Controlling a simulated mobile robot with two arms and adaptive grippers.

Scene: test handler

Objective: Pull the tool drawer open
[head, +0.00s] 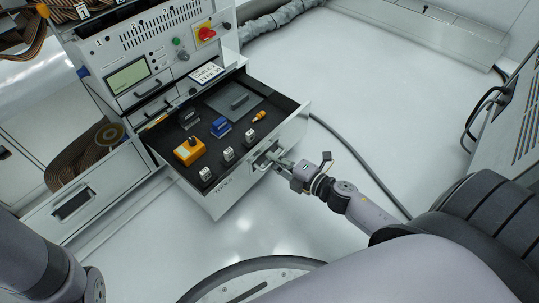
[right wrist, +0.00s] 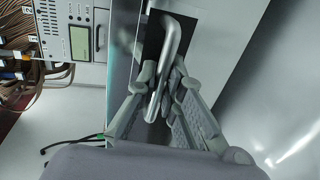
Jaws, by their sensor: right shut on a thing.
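The tool drawer (head: 229,206) is pulled out of the cabinet in the head view. Its dark interior shows, with several small parts inside. My right gripper (head: 275,160) is at the drawer's front and shut on its handle. In the right wrist view the metal bar handle (right wrist: 172,50) runs between the two fingers of my right gripper (right wrist: 163,92). My left gripper is out of view; only part of my left arm shows at the lower left.
In the drawer lie an orange box (head: 188,151), a blue part (head: 220,127) and a grey plate (head: 252,98). The control panel (head: 128,77) is above it. A second drawer front (head: 75,203) is at left. A cable (head: 345,150) crosses the otherwise clear floor at right.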

